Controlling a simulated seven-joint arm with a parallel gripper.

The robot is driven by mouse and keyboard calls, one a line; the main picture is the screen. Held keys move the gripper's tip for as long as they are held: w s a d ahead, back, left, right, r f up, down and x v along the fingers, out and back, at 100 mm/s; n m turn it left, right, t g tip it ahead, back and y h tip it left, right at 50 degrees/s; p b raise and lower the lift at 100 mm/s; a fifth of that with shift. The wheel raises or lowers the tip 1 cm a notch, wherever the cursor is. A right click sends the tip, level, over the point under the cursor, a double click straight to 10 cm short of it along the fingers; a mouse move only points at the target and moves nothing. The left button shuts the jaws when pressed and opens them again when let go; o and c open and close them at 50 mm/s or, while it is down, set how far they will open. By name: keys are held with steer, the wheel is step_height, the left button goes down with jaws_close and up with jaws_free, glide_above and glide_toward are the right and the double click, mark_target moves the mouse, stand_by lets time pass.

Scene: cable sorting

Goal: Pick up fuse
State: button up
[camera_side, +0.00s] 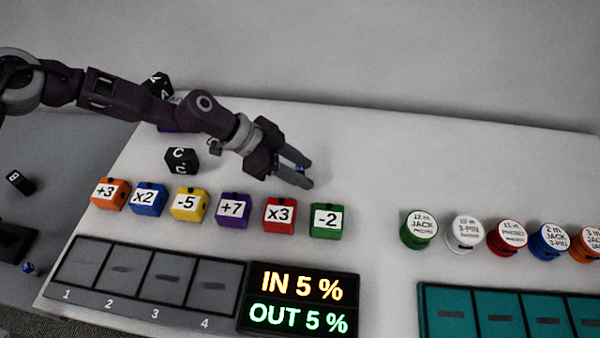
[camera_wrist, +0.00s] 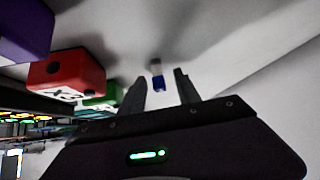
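The fuse is a small blue piece with a pale end. In the wrist view the fuse (camera_wrist: 158,80) shows between my two fingertips, with a gap on each side. In the side view the fuse (camera_side: 299,168) is a small blue spot between the fingers, partly hidden by them. My gripper (camera_side: 308,174) is open, low over the white table behind the green block; it also shows in the wrist view (camera_wrist: 160,76). I cannot tell whether the fuse rests on the table.
A row of coloured blocks, including the red x3 (camera_side: 279,215) and green -2 (camera_side: 328,220), stands in front of my gripper. A black C block (camera_side: 181,160) is to the left. Cable reels (camera_side: 465,232) stand at the right. The table behind the reels is clear.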

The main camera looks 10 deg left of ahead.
mark_target(299, 168)
jaws_close()
steer(key=shift+r, duration=0.1)
step_height(299, 168, up, 10)
steer(key=shift+f, duration=0.1)
steer(key=shift+a, duration=0.1)
